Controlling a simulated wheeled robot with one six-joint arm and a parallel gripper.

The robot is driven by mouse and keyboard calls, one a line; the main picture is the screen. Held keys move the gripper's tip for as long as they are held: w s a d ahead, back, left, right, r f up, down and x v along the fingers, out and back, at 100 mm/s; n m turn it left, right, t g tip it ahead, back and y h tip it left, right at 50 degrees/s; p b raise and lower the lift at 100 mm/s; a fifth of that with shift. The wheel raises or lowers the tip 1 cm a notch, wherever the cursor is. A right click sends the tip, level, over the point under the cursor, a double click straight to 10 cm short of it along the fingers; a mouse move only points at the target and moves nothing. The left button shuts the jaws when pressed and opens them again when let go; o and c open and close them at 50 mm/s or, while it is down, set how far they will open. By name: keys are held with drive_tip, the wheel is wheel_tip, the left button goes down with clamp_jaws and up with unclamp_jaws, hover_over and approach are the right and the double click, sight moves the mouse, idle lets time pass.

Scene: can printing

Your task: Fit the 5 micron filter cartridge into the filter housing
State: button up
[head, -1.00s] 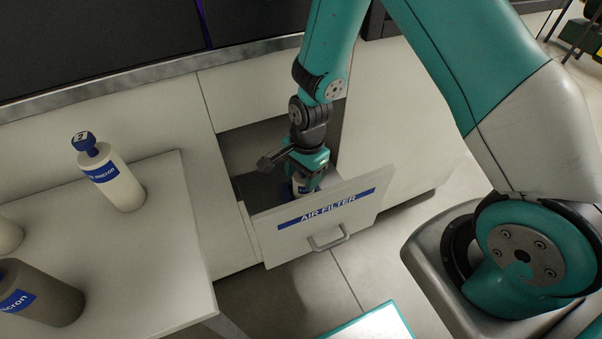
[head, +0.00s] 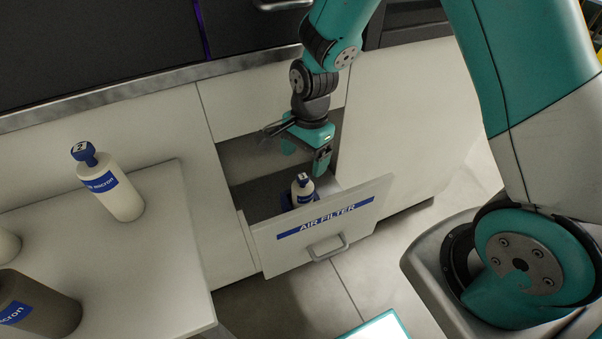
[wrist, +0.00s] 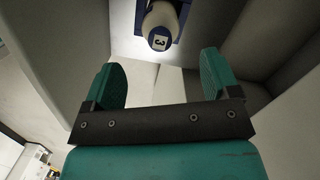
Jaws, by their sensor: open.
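A white cartridge with a dark blue cap marked 3 (head: 302,187) stands upright in a blue holder (head: 287,198) inside the open drawer labelled AIR FILTER (head: 330,222). The cartridge also shows in the wrist view (wrist: 160,25), beyond the open fingers. My gripper (head: 305,155) is open and empty, above the cartridge and apart from it. In the wrist view my gripper's fingers (wrist: 162,80) are wide apart with nothing between them. Another white cartridge with a blue cap marked 2 (head: 112,190) stands on the table at left; its blue band reads "micron", with the number unclear.
The white table (head: 150,270) also holds a dark grey cartridge (head: 38,305) and a partly cut-off pale one (head: 8,245). Its middle and right side are clear. The drawer front with its handle (head: 327,247) juts out from the white cabinet (head: 400,120).

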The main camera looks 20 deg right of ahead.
wheel_tip(320, 180, up, 3)
drive_tip(key=shift+d+r, duration=0.15)
drive_tip(key=shift+r, duration=0.05)
drive_tip(key=s+a+r+n+y+p, duration=0.1)
drive_tip(key=s+a+r+n, duration=0.2)
drive_tip(key=s+r+n, duration=0.6)
drive_tip(key=s+a+r+n+y+p, duration=0.2)
drive_tip(key=s+a+r+n, duration=0.1)
drive_tip(key=s+r+n, duration=0.7)
wheel_tip(320, 180, up, 2)
drive_tip(key=shift+r+n+t, duration=0.25)
drive_tip(key=shift+n+t, duration=0.05)
drive_tip(key=shift+n, duration=0.4)
drive_tip(key=shift+c, duration=0.3)
